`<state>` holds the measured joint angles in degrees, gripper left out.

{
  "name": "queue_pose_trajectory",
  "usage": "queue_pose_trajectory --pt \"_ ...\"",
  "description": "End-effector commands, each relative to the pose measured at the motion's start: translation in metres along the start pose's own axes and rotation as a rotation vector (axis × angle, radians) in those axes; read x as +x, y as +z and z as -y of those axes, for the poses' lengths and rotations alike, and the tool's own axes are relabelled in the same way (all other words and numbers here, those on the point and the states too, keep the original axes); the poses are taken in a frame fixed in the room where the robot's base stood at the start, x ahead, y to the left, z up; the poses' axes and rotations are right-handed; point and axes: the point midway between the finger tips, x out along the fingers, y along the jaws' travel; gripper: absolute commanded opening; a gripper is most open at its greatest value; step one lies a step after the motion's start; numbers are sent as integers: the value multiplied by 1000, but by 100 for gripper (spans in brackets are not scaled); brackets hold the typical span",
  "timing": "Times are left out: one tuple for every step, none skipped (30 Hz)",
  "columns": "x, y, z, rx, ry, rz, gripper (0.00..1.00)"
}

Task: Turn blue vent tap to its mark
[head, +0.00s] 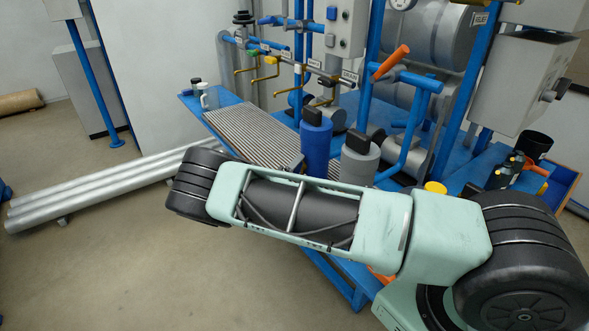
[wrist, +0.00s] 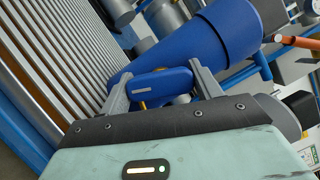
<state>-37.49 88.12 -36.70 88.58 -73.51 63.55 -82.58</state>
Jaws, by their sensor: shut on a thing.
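In the wrist view, a blue tap handle (wrist: 162,84) with a small pale label lies between the two grey fingers of my gripper (wrist: 160,74). The fingers are shut on it, one at each end. A bit of yellow stem shows just below the handle. The mark for the tap cannot be made out. In the head view my arm crosses the front of the bench, and my gripper is hidden there. I cannot make out the held handle in that view.
A blue cylinder (head: 316,145) and a grey one (head: 360,160) stand behind my arm, beside a ribbed grate (head: 255,135). Small taps (head: 265,72) line a labelled pipe. An orange lever (head: 391,62) sticks out on the right. Floor at left front is clear.

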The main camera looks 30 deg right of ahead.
Motion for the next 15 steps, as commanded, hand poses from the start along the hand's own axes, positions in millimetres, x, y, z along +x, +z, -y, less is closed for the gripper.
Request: queue_pose_trajectory --pt "-2 0 -1 0 3 0 41" --pt "-2 0 -1 0 3 0 41" --pt "-2 0 -1 0 3 0 66" --pt "-2 0 -1 0 3 0 75" --pt "-2 0 -1 0 3 0 83" --pt "-1 0 -1 1 3 0 85" --pt "-1 0 -1 1 3 0 85" --pt "-1 0 -1 1 2 0 85" --pt "-1 0 -1 1 2 0 85" --pt "-1 0 -1 1 2 0 85" --pt "-1 0 -1 1 2 0 85" --pt "-1 0 -1 1 1 0 85" --pt "-1 0 0 1 1 0 85" --pt "-1 0 -1 1 1 0 85" --pt "-3 0 -1 1 1 0 85"
